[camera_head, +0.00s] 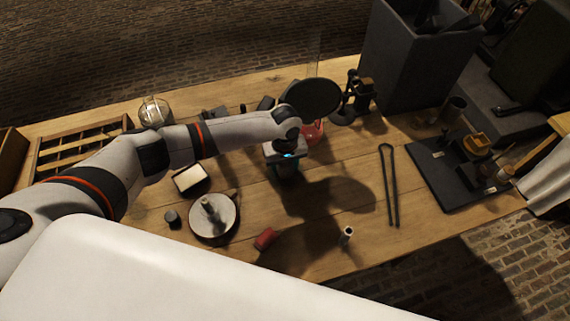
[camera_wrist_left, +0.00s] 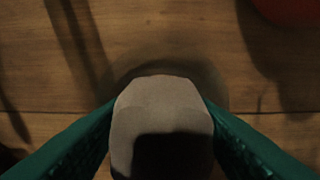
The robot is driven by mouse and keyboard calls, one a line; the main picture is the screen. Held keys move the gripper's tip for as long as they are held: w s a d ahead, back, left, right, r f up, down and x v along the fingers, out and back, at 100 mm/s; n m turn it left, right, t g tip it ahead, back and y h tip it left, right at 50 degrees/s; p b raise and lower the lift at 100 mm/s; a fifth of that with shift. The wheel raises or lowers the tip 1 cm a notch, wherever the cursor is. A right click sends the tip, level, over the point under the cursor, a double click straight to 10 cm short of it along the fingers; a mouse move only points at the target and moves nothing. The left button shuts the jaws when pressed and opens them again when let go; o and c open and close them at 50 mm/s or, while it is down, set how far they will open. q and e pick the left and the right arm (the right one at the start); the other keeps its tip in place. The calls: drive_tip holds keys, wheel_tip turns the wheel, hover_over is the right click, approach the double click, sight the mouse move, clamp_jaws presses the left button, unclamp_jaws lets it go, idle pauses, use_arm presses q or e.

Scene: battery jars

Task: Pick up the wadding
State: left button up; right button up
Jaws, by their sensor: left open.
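A pale grey-beige, rounded piece, which looks like the wadding (camera_wrist_left: 160,105), shows in the left wrist view between the two green fingers. A dark shadow covers its lower part. In the head view it is hidden beneath my left gripper (camera_head: 287,172), which points down at the middle of the table. My left gripper (camera_wrist_left: 161,112) is open, with one finger on each side of the piece. I cannot tell whether the fingers touch it. My right gripper is not in view.
A red thing (camera_head: 313,133) stands just behind the gripper; a dark round disc (camera_head: 313,98) is above it. A white block (camera_head: 190,177) and a round dish (camera_head: 226,221) lie to the left. Long tongs (camera_head: 390,185) lie right. A red cylinder (camera_head: 265,239) is in front.

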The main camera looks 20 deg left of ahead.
use_arm(q)
drive_tip(key=c, duration=0.8)
wheel_tip(320, 180, up, 10)
drive_tip(key=shift+b, duration=0.45)
drive_tip(key=o, duration=0.3)
drive_tip(key=shift+c, duration=0.8)
